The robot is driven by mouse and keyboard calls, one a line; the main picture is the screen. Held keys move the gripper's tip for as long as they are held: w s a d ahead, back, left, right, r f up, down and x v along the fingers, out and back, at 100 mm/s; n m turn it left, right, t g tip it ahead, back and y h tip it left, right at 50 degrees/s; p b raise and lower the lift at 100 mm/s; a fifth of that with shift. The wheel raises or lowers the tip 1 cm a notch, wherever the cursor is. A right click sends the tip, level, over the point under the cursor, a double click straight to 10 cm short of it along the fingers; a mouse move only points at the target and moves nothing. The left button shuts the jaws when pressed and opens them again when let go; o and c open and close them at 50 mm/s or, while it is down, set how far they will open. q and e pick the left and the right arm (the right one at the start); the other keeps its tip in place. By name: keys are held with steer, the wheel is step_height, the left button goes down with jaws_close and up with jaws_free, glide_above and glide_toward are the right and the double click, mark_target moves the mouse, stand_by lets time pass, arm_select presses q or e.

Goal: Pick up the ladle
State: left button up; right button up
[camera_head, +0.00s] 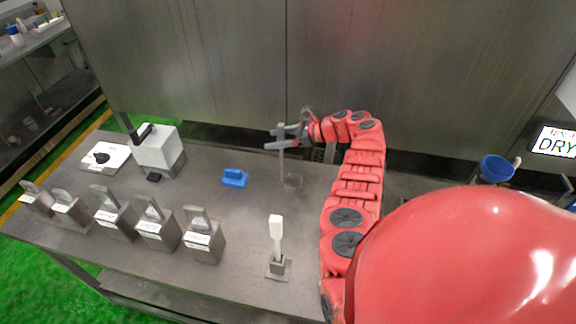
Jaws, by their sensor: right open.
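The ladle (291,183) is a greyish, see-through cup with a thin upright handle, near the back of the grey metal table (225,268). My right arm is red and reaches in from the right. Its grey gripper (273,138) is open at the upper end of the handle, with the fingers pointing left. I cannot tell whether the handle stands between the fingers or just beside them, or whether they touch it. My left gripper is not in view.
A blue brush-like object (234,178) lies left of the ladle. A white-handled tool (276,228) stands upright in a holder at the front. Several labelled metal containers (204,245) line the front left. A white box (160,148) stands at the back left. A metal wall rises behind.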

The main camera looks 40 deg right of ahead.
steer(key=shift+w+a+f, duration=0.15)
steer(key=shift+f, duration=0.05)
jaws_close()
stand_by(1.3)
